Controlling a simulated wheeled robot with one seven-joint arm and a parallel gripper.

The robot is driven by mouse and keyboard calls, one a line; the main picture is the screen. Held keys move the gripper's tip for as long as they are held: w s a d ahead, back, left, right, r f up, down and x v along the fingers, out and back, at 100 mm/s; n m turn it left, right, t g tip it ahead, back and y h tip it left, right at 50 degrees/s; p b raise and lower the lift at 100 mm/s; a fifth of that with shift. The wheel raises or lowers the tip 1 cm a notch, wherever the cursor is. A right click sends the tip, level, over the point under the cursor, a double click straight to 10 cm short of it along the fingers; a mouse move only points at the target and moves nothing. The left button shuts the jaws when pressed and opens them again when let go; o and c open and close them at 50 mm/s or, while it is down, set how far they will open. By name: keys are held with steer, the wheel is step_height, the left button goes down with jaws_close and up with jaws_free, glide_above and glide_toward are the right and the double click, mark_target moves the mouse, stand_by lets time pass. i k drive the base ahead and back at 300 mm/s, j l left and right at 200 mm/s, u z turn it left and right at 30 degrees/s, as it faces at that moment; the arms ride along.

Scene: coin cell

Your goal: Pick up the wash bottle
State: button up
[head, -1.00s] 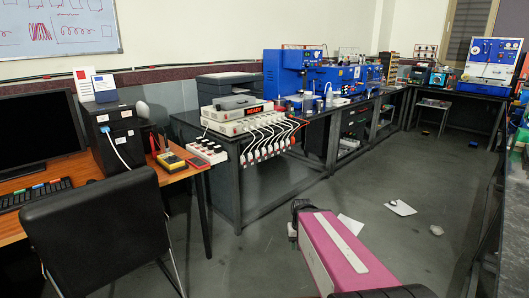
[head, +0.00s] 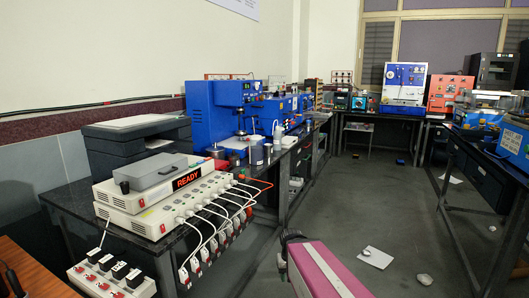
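A small whitish bottle with a thin spout, which looks like the wash bottle (head: 278,134), stands upright on the dark bench, to the right of a grey cylindrical container and in front of the blue machines. It is small and far off, so its details are unclear. My pink arm link shows at the bottom centre, low and well short of the bottle. My gripper's fingers cannot be made out, and nothing of mine is near the bottle.
The dark bench (head: 68,202) runs along the left wall, carrying a printer (head: 135,145), a white READY unit (head: 160,190) and blue machines (head: 215,112). White plugs and cables hang off its front edge. The grey floor is open, with a white sheet (head: 376,257) and a small pale object (head: 425,279).

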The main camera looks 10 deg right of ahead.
mark_target(277, 134)
steer(key=i+l+z, duration=0.1)
steer(key=i+l, duration=0.15)
steer(key=i, duration=0.25)
steer(key=i+l+z, duration=0.1)
steer(key=i+l, duration=0.15)
steer(key=i, duration=0.25)
steer(key=i+l+z, duration=0.1)
steer(key=i, duration=0.45)
steer(key=l, duration=0.1)
